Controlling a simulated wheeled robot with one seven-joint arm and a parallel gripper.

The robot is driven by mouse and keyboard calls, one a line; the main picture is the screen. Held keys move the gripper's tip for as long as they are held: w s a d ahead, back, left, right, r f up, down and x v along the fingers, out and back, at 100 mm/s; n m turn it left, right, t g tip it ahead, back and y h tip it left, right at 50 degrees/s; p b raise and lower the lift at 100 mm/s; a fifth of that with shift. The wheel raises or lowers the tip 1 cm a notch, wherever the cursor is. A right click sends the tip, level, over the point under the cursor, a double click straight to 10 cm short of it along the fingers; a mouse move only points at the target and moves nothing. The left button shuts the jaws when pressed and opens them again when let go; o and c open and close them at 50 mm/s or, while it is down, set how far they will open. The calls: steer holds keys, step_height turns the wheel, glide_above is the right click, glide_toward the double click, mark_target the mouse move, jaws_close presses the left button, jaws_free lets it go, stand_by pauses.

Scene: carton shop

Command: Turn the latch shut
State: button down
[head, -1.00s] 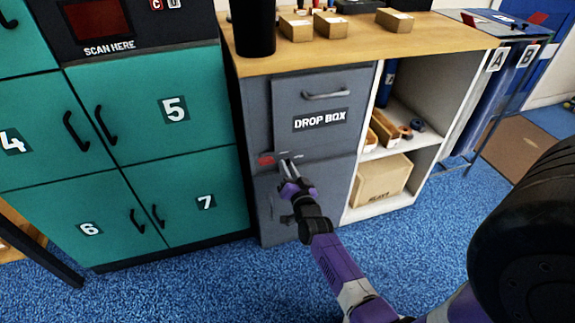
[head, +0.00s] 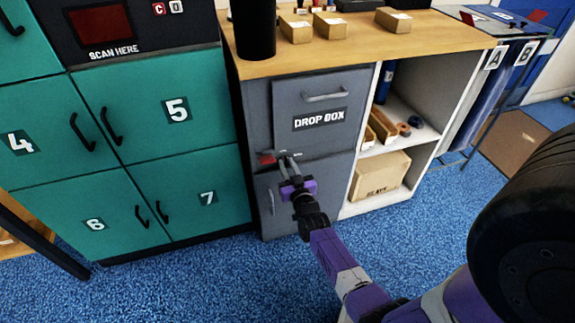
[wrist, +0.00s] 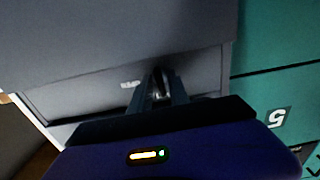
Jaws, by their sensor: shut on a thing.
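The grey drop box cabinet (head: 312,93) stands under a wooden counter, with a lower door below its labelled drawer. The latch (head: 267,159) is at the seam above that lower door, near its left edge; a red patch shows beside my fingers. My gripper (head: 286,159) reaches it from the front and is shut on the latch's handle. In the wrist view, my gripper (wrist: 160,95) has its narrow fingers against a dark piece, the latch handle (wrist: 159,80). The fingers hide much of the handle, so its exact angle is hard to tell.
Teal lockers (head: 176,110) with black handles stand to the left. An open white shelf (head: 352,209) on the right holds a carton (head: 380,178) and small items. The counter (head: 360,43) carries small boxes and a black cylinder (head: 254,28). Blue carpet in front is clear.

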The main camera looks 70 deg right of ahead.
steer(key=shift+f, duration=0.1)
stand_by(0.3)
steer(key=c, duration=1.5)
jaws_free()
steer(key=shift+p+v, duration=1.15)
steer(key=shift+v, duration=2.8)
